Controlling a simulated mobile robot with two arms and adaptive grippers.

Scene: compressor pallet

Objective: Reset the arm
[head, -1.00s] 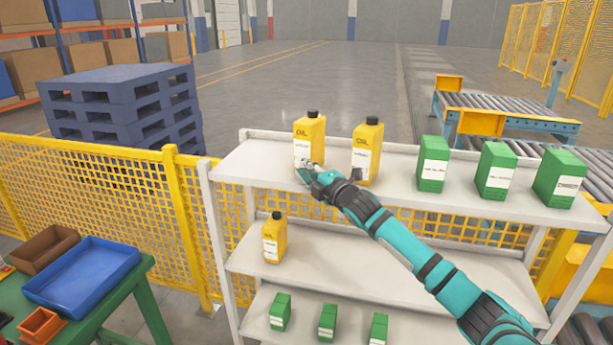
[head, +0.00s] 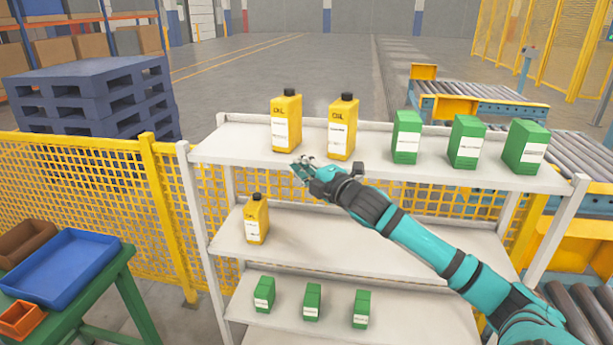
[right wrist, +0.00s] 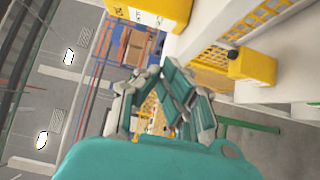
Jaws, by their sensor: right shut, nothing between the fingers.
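My right arm reaches in from the lower right in the head view. My right gripper (head: 302,170) is in front of the top shelf's front edge, just below and in front of the yellow oil bottles. It is shut and empty, apart from the bottles. In the right wrist view the gripper's fingers (right wrist: 163,100) fill the middle. The left oil bottle (head: 286,122) and the right oil bottle (head: 342,127) stand upright on the top shelf. My left gripper is in neither view.
The white shelf rack (head: 240,155) also holds green boxes (head: 406,138) on top, a smaller yellow bottle (head: 256,220) in the middle and small green boxes (head: 312,300) below. A yellow fence (head: 80,185) runs behind. A blue tray (head: 62,268) lies on the green table at left.

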